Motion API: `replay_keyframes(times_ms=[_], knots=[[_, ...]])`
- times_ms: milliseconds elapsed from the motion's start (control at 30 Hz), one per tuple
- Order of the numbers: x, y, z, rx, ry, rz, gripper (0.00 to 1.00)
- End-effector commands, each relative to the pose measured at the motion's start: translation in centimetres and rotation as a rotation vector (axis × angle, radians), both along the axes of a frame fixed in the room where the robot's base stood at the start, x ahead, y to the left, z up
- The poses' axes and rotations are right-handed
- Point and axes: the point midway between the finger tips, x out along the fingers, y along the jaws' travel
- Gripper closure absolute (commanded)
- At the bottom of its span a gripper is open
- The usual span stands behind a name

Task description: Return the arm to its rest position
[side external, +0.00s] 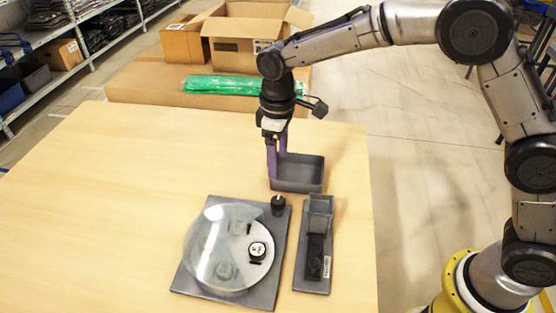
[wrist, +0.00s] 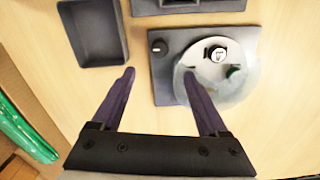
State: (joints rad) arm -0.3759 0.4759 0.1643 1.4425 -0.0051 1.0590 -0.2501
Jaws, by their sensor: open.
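My gripper (side external: 276,158) hangs from the arm over the back right part of the wooden table, with its purple fingers pointing down beside a grey open tray (side external: 298,186). In the wrist view my gripper (wrist: 158,78) has its two fingers spread wide apart with nothing between them. The tray also shows in the wrist view (wrist: 124,60), ahead of the left finger, and looks empty. The right fingertip overlaps the edge of a turntable-like device (wrist: 165,88) in that view; I cannot tell the height gap.
The device (side external: 190,272) has a clear round cover, a black knob (side external: 278,205) and a small white-topped item (side external: 258,251). A grey holder (side external: 312,275) stands to its right. Behind the table are cardboard boxes (side external: 232,52) and a green wrapped bundle (side external: 215,85). The table's left side is clear.

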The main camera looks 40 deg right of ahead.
Motion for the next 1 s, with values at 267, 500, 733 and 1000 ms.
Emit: replay_keyframes(times_ms=[267,500,733,1000], knots=[[0.5,-0.8,1.3,0.010,-0.026,-0.020,0.23],[-1.5,-5.9,10.8,0.061,-0.185,-0.111,0.23],[-8.5,-11.5,17.0,0.095,-0.319,-0.234,0.23],[-18.7,-16.0,18.7,0.127,-0.450,-0.396,0.23]])
